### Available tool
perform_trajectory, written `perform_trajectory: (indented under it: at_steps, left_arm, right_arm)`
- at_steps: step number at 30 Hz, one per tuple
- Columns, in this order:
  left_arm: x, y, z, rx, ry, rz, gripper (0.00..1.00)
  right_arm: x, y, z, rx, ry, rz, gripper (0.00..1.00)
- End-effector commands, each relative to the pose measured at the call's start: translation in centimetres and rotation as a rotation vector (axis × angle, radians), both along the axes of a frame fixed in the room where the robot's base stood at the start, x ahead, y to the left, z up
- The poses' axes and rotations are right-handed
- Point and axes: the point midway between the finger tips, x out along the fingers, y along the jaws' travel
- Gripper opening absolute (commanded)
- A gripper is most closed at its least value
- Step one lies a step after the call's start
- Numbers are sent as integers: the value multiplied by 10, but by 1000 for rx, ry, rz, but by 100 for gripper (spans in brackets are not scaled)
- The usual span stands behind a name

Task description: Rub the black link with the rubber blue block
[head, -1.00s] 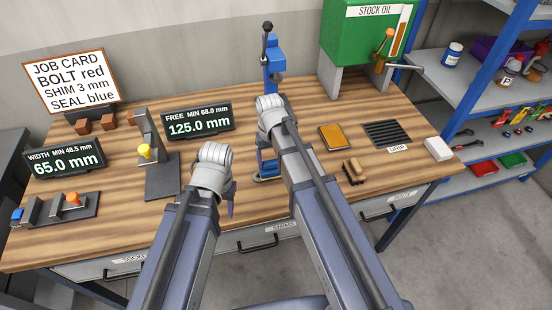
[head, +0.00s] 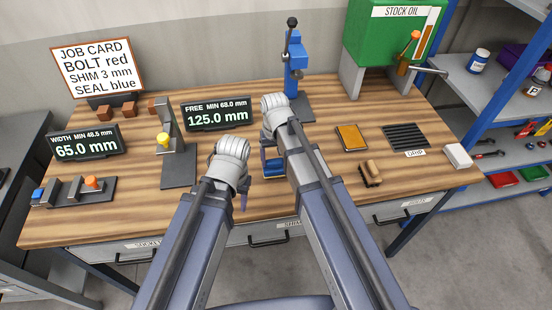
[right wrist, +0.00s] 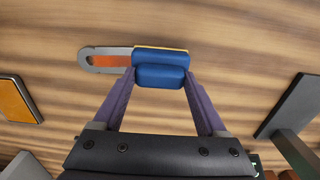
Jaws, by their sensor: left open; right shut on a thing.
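My right gripper (right wrist: 160,85) is shut on the blue block (right wrist: 160,75), which has a thin yellow edge. The block lies over one end of the link (right wrist: 85,59), hiding that part; whether it presses on it I cannot tell. The link looks grey rather than black, with a rounded, holed end and an orange-brown strip along its face. In the head view the block (head: 275,172) shows small beside my right forearm, low over the bench. My left gripper (head: 243,202) is open above the bench further left, mostly hidden by its own wrist.
A gauge stand with a yellow knob (head: 178,172) stands left of the grippers, and a blue press (head: 294,75) behind them.

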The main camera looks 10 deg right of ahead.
Motion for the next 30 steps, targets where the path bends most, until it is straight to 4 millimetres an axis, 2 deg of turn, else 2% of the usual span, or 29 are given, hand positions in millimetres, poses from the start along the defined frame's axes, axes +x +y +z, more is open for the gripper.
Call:
perform_trajectory:
  at_steps: [5,17,25,30]
  left_arm:
    - [0,0,0,0,0,0,50]
    - [0,0,2,0,0,0,50]
    - [0,0,2,0,0,0,50]
    - [0,0,0,0,0,0,50]
  right_arm:
    - [-1,-5,0,-1,3,-2,30]
    - [3,-36,1,-3,3,-3,30]
    - [3,-39,1,-2,2,-1,30]
    - [4,-48,1,-1,2,-1,30]
